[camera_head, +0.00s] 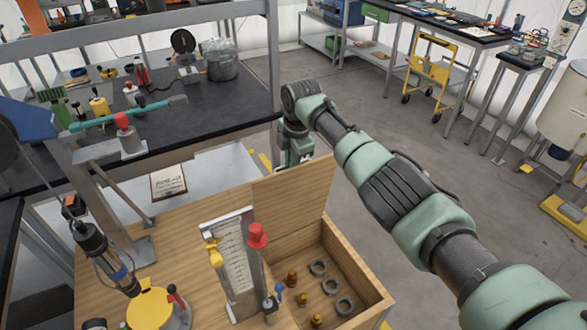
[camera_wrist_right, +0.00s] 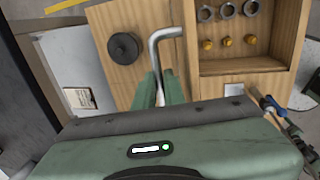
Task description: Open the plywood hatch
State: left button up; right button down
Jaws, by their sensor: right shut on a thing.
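The plywood hatch (camera_head: 290,198) stands raised, roughly upright, at the far-left edge of an open plywood box (camera_head: 358,262). In the right wrist view, the hatch's plywood face (camera_wrist_right: 118,82) carries a round black knob (camera_wrist_right: 124,48) and a bent silver handle (camera_wrist_right: 165,34). My right gripper (camera_wrist_right: 162,84) is shut on the handle's straight end. In the head view, my right arm reaches over the box to the hatch's far side, and the hatch hides the fingertips. My left gripper is not in view.
Metal rings (camera_head: 318,268) and small brass pieces (camera_head: 292,277) lie inside the box. A white scale panel with a red-topped post (camera_head: 257,240) stands left of it. A cluttered dark workbench (camera_head: 170,110) is behind to the left.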

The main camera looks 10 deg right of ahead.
jog(key=shift+s+f, duration=0.15)
jog(key=shift+f, duration=0.2)
jog(key=c, duration=1.6)
grip_release()
jog(key=shift+c, duration=0.2)
jog(key=shift+o, duration=0.7)
jog(key=shift+w, duration=0.3)
jog(key=shift+r, duration=0.1)
